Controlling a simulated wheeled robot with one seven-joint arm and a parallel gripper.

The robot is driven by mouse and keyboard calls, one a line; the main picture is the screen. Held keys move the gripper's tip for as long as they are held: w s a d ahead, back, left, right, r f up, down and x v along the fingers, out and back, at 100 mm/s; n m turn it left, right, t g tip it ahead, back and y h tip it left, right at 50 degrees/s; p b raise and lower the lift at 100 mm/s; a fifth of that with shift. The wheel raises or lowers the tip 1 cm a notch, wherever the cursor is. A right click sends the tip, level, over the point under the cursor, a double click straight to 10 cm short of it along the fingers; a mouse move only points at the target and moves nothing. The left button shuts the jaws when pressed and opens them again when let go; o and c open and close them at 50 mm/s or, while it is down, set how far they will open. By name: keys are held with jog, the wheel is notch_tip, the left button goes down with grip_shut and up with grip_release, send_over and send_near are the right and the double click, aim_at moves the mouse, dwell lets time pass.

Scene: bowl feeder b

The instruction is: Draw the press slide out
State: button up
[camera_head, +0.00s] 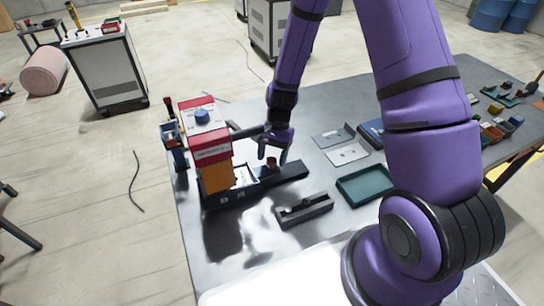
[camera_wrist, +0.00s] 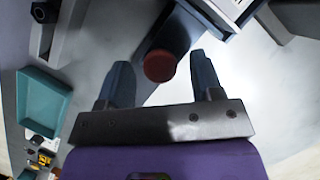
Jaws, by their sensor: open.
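The press (camera_head: 212,150) is a red, white and orange unit with a blue knob on top, at the left end of the table. A dark slide track (camera_head: 290,172) runs right from its base. A red-brown round knob (camera_head: 271,161) stands on the slide near the press. My gripper (camera_head: 272,150) is open just above this knob. In the wrist view the knob (camera_wrist: 160,66) sits between my two spread fingers, with visible gaps on both sides. A dark bar (camera_wrist: 183,30) lies behind the knob. The inside of the press base is partly hidden.
A dark grooved block (camera_head: 304,209) lies in front of the slide. A green tray (camera_head: 364,186) and flat grey plates (camera_head: 347,154) lie to the right. Small coloured parts (camera_head: 500,128) stand at the far right. The table's (camera_head: 235,240) front left is clear.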

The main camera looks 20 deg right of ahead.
jog(key=shift+f, duration=0.2)
grip_shut()
jog(key=d, duration=1.8)
grip_release()
jog(key=shift+d, duration=0.1)
jog(key=shift+r, duration=0.15)
